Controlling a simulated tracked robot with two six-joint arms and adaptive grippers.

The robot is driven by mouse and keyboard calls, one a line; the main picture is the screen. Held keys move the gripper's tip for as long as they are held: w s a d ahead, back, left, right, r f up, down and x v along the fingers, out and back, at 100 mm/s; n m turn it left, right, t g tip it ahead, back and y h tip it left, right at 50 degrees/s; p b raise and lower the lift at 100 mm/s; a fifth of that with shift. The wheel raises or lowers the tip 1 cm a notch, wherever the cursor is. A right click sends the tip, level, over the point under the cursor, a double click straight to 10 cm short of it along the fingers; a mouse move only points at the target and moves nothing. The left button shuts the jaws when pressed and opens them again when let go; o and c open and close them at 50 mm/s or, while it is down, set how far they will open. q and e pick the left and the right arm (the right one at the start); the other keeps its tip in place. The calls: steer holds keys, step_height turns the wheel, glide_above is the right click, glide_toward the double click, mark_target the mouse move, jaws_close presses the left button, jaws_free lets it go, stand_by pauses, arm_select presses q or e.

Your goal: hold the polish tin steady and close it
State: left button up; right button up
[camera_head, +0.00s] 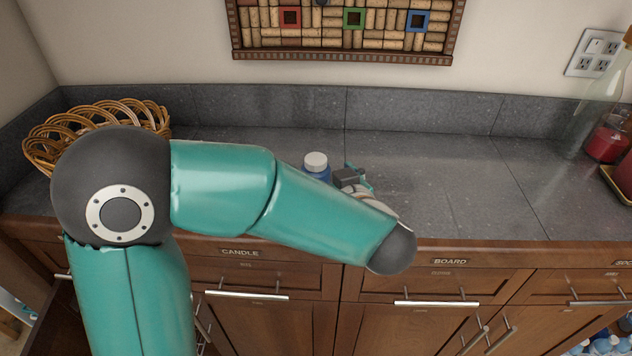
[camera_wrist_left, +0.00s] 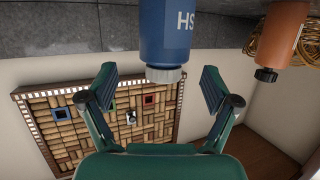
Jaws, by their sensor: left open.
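No polish tin can be made out in either view. A blue bottle (camera_head: 318,173) with a white cap (camera_head: 316,160) stands on the counter just left of my left gripper (camera_head: 352,178), partly hidden by my arm. In the left wrist view, which is upside down, the bottle (camera_wrist_left: 166,30) shows letters "HS" and its cap (camera_wrist_left: 165,74). My left gripper (camera_wrist_left: 160,88) is open there, its fingers either side of the cap in the picture; I see no contact. A brown-orange container (camera_wrist_left: 283,30) with a dark cap shows to the right. My right gripper is out of view.
A wicker basket (camera_head: 95,118) stands at the counter's left back. The grey counter (camera_head: 440,170) is clear right of my gripper. A glass bottle (camera_head: 592,110) and red jar (camera_head: 606,143) stand far right. A cork board (camera_head: 345,35) hangs behind.

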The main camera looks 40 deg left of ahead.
arm_select(q)
steer(key=x, duration=0.4)
steer(key=shift+s+a+f, duration=0.1)
steer(key=shift+a+f, duration=0.1)
steer(key=shift+a, duration=0.1)
steer(key=c, duration=1.4)
steer(key=shift+c, duration=0.2)
step_height(320, 180, up, 20)
steer(key=p, duration=0.3)
steer(key=shift+p, duration=0.35)
